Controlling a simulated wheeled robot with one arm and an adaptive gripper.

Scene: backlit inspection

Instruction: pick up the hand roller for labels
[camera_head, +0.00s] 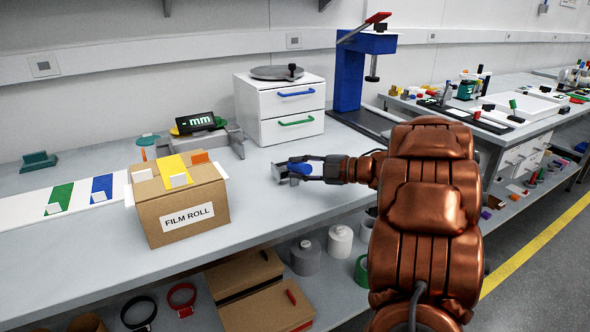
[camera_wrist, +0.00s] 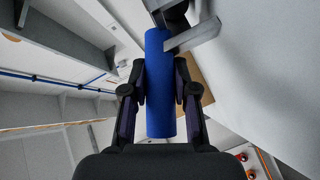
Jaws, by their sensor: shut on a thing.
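The hand roller shows in the wrist view as a blue cylindrical handle (camera_wrist: 160,85) with a pale metal bracket at its upper end and a dark part beyond it. My gripper (camera_wrist: 160,92) is shut on the blue handle, one finger on each side. In the head view my gripper (camera_head: 298,169) is over the bench top, right of the cardboard box. A bit of the roller's blue handle (camera_head: 301,168) shows between the fingers, with a greyish end to the left. The fingers hide part of the roller, and its height above the bench is hard to tell.
The "FILM ROLL" box (camera_head: 182,205) stands left of my gripper. A white drawer unit (camera_head: 262,128) and a blue press (camera_head: 349,80) stand behind. A display device (camera_head: 195,123) sits by the wall. Clear bench lies around my gripper, with a lower shelf below.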

